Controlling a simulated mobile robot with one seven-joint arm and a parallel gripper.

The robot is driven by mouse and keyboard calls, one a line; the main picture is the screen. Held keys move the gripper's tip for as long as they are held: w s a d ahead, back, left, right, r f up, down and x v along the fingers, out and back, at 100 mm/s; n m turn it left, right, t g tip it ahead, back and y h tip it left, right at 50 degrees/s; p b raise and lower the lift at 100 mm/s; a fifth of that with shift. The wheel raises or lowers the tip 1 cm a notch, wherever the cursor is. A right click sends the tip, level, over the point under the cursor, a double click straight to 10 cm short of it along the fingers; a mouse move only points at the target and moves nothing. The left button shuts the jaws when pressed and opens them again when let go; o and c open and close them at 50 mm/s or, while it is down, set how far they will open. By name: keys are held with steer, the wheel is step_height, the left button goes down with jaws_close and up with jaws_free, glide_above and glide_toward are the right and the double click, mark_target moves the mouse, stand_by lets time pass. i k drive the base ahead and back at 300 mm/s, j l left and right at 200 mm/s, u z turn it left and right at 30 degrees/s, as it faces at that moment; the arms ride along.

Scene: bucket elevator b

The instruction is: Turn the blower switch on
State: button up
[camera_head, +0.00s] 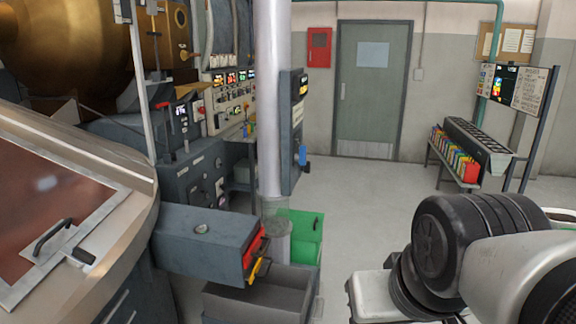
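No switch in view can be read as the blower switch. A grey control box (292,128) is fixed to the vertical pole, with a small lit display at its top and a blue handle (303,157) on its side. Behind it to the left, a control panel (229,98) carries several lit displays, small knobs and buttons; its labels are too small to read. My arm's black and white links fill the lower right, apart from both panels. My gripper is not in view.
A copper-coloured drum (80,45) and a round metal vessel (118,182) stand at left. A grey chute (205,240), an open grey bin (255,298) and a green box (305,235) sit front centre. Open floor (365,190) leads to the door (372,85). A bench (455,172) stands right.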

mark_target(306, 168)
steer(key=i+l+u, duration=0.1)
steer(key=i+l, duration=0.25)
steer(key=i+l+u, duration=0.1)
steer(key=i+l, duration=0.3)
steer(key=i+l+u, duration=0.1)
steer(key=i+l, duration=0.2)
steer(key=i+l+u, duration=0.1)
steer(key=i+l, duration=0.25)
steer(key=l, duration=0.15)
steer(key=i+l+u, duration=0.1)
steer(key=i+l, duration=0.2)
steer(key=l, duration=0.2)
steer(key=i+l+u, duration=0.1)
steer(key=i+l, duration=0.2)
steer(key=l, duration=0.15)
steer(key=i+l+u, duration=0.1)
steer(key=i+l, duration=0.2)
steer(key=l, duration=0.2)
steer(key=i+l+u, duration=0.1)
steer(key=i+l, duration=0.15)
steer(key=l, duration=0.3)
